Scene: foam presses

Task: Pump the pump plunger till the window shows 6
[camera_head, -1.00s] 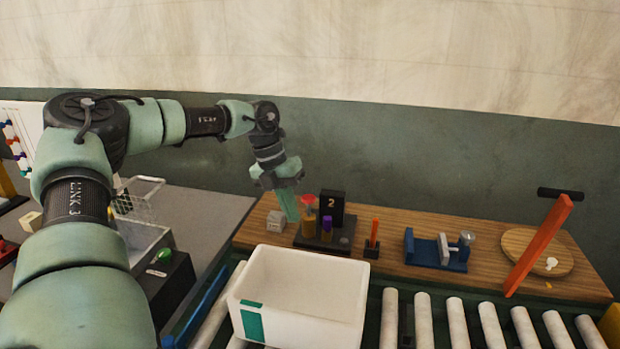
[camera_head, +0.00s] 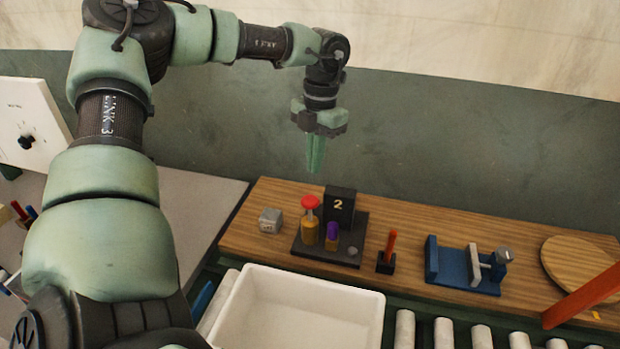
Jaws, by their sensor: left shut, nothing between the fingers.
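The pump stands on a dark base plate (camera_head: 327,252) on the wooden board. Its plunger has a red mushroom-shaped cap (camera_head: 310,202) on a yellow-brown cylinder (camera_head: 309,231). A black block behind it carries the window (camera_head: 338,205), which reads 2. A purple-topped piece (camera_head: 332,232) stands beside the plunger on the same base. My left gripper (camera_head: 315,168) is shut and empty, pointing down just above and behind the red cap, apart from it. My right gripper is not in view.
A grey cube (camera_head: 270,220) sits left of the pump. A red-handled stick in a black holder (camera_head: 386,262) and a blue vise (camera_head: 455,268) stand to the right. A white bin (camera_head: 372,312) is in front, beside rollers (camera_head: 404,330).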

